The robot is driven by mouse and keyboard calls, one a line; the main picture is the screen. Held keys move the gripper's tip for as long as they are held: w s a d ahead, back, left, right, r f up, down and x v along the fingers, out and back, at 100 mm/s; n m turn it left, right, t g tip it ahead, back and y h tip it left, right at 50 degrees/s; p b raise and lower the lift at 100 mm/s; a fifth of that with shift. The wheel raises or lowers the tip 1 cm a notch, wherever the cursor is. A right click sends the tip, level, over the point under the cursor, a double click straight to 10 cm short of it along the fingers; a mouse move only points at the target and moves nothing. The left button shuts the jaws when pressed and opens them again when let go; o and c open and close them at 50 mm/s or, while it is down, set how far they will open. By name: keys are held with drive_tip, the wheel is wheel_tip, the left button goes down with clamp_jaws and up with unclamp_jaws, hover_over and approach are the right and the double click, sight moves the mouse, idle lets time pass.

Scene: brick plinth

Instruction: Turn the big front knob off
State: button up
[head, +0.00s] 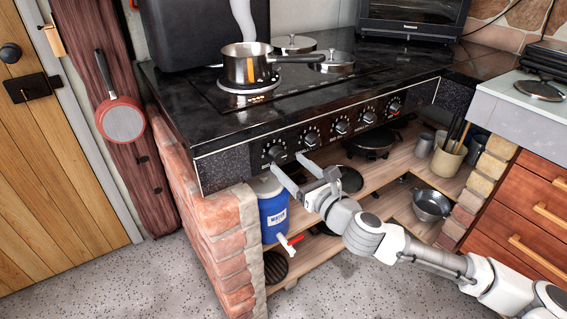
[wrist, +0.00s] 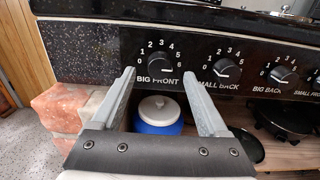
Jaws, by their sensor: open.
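The big front knob (wrist: 160,61) is a black dial on the dark control panel, above the label "BIG FRONT" in the wrist view. Numbers from 0 to 6 ring it; its pointer is too small to read surely. In the head view it is the leftmost knob (head: 274,152). My gripper (head: 286,163) is open and empty, just in front of and slightly below this knob. In the wrist view the fingertips (wrist: 158,73) lie to either side of the knob, apart from it. A steaming steel pot (head: 246,65) stands on the front left burner.
More knobs, including small back (wrist: 222,67), run to the right along the panel. A blue drum (head: 271,211) with a white lid stands on the shelf below. A brick pillar (head: 205,205) is at left. The floor in front is clear.

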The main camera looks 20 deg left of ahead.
sight(280, 157)
drive_tip(key=shift+b+x, duration=0.35)
drive_tip(key=shift+x, duration=1.55)
clamp_jaws()
